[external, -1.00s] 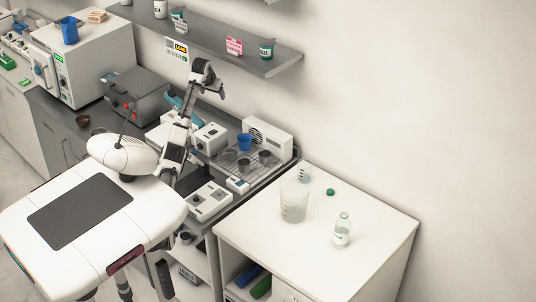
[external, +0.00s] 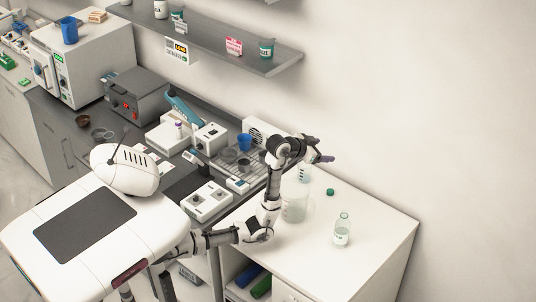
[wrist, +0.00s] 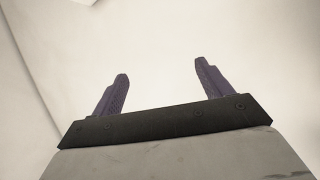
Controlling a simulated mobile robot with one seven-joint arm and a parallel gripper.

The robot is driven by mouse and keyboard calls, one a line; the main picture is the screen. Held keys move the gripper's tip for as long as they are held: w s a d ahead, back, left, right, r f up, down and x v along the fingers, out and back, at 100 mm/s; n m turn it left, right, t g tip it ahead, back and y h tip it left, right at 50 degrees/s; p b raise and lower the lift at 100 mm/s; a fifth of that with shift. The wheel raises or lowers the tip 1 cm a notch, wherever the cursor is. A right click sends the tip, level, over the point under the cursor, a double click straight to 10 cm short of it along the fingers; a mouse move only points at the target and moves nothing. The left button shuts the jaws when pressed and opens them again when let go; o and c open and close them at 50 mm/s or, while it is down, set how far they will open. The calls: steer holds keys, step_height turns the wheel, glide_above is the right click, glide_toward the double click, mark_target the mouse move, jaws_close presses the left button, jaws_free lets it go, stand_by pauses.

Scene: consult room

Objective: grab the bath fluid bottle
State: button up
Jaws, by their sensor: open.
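A clear bottle (external: 342,232) with a pale label stands upright on the right part of the white cabinet top (external: 370,265). Its label is too small to read, so I cannot confirm it is the bath fluid bottle. My gripper (external: 328,159) is above the back of the cabinet top, up and to the left of that bottle and apart from it. In the wrist view my gripper (wrist: 161,70) is open, with two dark purple fingers spread and nothing between them. The bottle does not show there, only pale surfaces.
A large clear beaker (external: 293,207) stands left of the bottle, partly behind my arm. A small glass vessel (external: 304,174) and a green cap (external: 330,192) are behind it. A wall shelf (external: 285,62) hangs above the counter. The cabinet's front right is clear.

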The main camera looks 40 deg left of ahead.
steer(key=s+d+f+h+b, duration=0.1)
steer(key=s+d+f, duration=0.2)
steer(key=s+d, duration=0.3)
steer(key=s+d+f+h+b, duration=0.1)
steer(key=s+d+f+h, duration=0.15)
steer(key=s, duration=0.55)
glide_toward(336, 228)
steer(key=shift+y, duration=0.45)
steer(key=x, duration=0.2)
steer(key=p+x, duration=0.1)
steer(key=x, duration=0.4)
steer(key=shift+w+d+f+p, duration=0.2)
steer(key=shift+d+p, duration=0.1)
steer(key=shift+d, duration=0.1)
steer(key=x, duration=0.1)
steer(key=p+x, duration=0.1)
steer(key=x, duration=0.1)
steer(key=p+x, duration=0.1)
steer(key=shift+w+d+r, duration=0.2)
steer(key=shift+w+d, duration=0.05)
steer(key=shift+w, duration=0.1)
steer(key=shift+w+d+f, duration=0.1)
steer(key=shift+w+f, duration=0.15)
steer(key=shift+w, duration=0.1)
steer(key=c, duration=1.2)
steer(key=shift+o, duration=0.2)
steer(key=shift+r, duration=0.2)
step_height(336, 228, up, 19)
steer(key=b, duration=0.2)
steer(key=shift+r, duration=0.2)
